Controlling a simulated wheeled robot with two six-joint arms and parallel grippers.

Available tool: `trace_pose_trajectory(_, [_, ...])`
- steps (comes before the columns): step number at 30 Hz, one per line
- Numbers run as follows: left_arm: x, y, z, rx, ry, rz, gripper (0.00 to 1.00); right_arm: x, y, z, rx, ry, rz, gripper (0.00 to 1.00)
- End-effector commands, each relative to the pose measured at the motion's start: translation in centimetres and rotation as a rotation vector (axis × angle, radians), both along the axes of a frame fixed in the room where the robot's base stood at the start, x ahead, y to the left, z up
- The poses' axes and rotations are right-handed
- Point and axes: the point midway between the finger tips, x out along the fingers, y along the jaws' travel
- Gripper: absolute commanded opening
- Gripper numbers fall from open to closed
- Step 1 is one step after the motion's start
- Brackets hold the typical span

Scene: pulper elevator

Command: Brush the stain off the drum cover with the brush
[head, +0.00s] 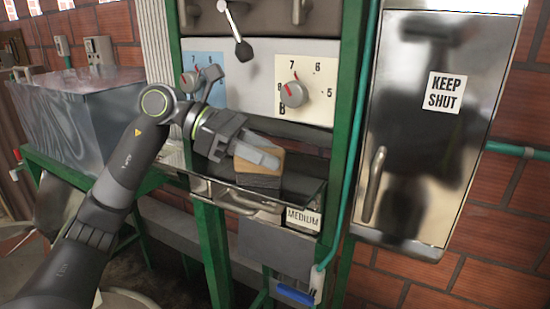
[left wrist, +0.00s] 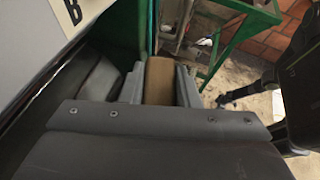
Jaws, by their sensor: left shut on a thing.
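My left gripper (head: 262,157) is shut on a wooden block with a dark grey underside, which looks like the brush (head: 262,176). In the left wrist view the brush's tan wood (left wrist: 160,80) sits between the two grey fingers (left wrist: 159,90). The brush is over a dark surface (head: 302,172) below the dial panel, which may be the drum cover. I cannot tell whether the brush touches it. No stain can be made out. My right gripper is not in view.
Green posts (head: 344,150) frame the machine close on both sides of the gripper. A panel with dials (head: 293,94) is just above. A tray labelled MEDIUM (head: 303,218) is below. A steel cabinet marked KEEP SHUT (head: 425,160) stands right, a metal hopper (head: 75,115) left.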

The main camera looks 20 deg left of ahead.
Motion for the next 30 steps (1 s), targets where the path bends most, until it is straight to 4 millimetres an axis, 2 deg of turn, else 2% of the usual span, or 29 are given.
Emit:
trace_pose_trajectory(7, [0.1, 0.9, -0.1, 0.002, 0.002, 0.003, 0.11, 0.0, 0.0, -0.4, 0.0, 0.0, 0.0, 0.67])
trace_pose_trajectory(15, [0.3, 2.8, -0.1, 0.002, 0.002, 0.003, 0.11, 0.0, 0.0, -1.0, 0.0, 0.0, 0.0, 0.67])
trace_pose_trajectory(23, [0.3, 3.6, -0.1, 0.001, 0.002, 0.002, 0.11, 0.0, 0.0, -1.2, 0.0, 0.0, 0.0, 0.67])
trace_pose_trajectory(30, [0.5, 5.5, -0.2, 0.003, 0.003, 0.003, 0.11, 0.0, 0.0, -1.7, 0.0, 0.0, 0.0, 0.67])
